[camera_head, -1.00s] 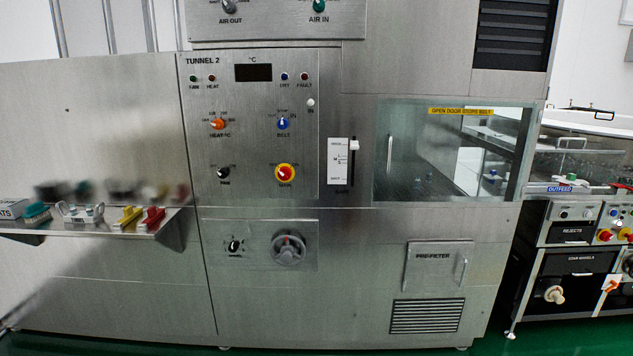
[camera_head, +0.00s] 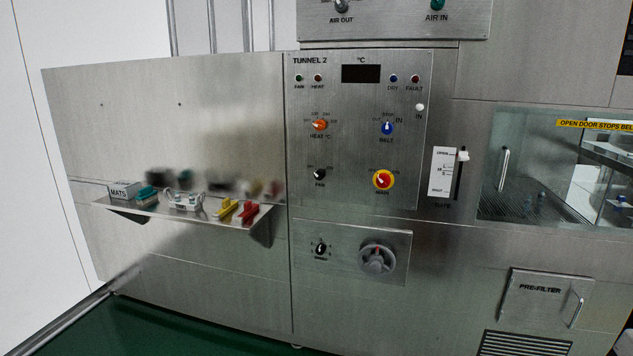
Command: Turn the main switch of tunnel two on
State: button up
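The TUNNEL 2 control panel (camera_head: 345,150) is on the steel front of the machine, near the middle of the head view. The main switch (camera_head: 383,180) is a red rotary knob on a yellow round plate, low right on the panel, labelled MAIN. Its exact setting is too small to read. The display (camera_head: 361,74) above it is dark. An orange heat knob (camera_head: 319,125), a blue belt knob (camera_head: 387,128) and a black fan knob (camera_head: 319,174) share the panel. My gripper is not in view.
A shelf (camera_head: 150,208) with a MATS box (camera_head: 122,190) and several small items juts out at left. A grey round handwheel (camera_head: 377,258) sits below the panel. A glass door (camera_head: 520,165) is at right. Green floor (camera_head: 190,325) is free at lower left.

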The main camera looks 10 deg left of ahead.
aim_at(382, 180)
jog(key=u, duration=0.1)
jog(key=i, duration=1.45)
jog(key=z, duration=0.7)
